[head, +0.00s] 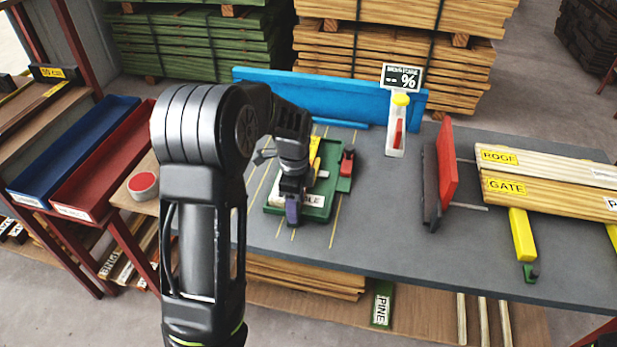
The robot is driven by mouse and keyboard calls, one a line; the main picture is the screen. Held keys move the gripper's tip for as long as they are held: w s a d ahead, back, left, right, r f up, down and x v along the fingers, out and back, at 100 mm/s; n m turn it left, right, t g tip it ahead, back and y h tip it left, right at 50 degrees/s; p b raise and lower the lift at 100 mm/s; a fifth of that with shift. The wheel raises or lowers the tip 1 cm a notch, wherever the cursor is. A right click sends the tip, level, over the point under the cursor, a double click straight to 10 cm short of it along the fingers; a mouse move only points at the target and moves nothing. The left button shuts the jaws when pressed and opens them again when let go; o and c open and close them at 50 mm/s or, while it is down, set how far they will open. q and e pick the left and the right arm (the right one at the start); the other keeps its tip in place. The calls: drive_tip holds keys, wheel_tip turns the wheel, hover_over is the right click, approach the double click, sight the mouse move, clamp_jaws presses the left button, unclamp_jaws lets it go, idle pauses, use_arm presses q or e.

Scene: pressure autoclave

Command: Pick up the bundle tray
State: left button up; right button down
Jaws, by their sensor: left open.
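The green bundle tray (329,150) lies flat on the grey worktop, left of its middle. A yellow item (314,150) and a white label with dark letters (313,201) show in it; the rest of its inside is hidden by my arm. A red and black piece (347,163) sits at its right side, and a dark purple piece (293,210) at its front edge. My left gripper (290,178) is over the tray's left part, pointing down, open. My own wrist partly hides the jaws, and I cannot tell whether they touch the tray. My right gripper is out of view.
A blue back rail (330,92) runs behind the tray. Labelled planks (540,190) lie at the far right. Blue (75,145) and red (105,160) bins stand left.

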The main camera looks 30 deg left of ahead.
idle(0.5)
use_arm(q)
clamp_jaws()
idle(0.4)
idle(0.8)
drive_tip(key=shift+w+r, duration=0.1)
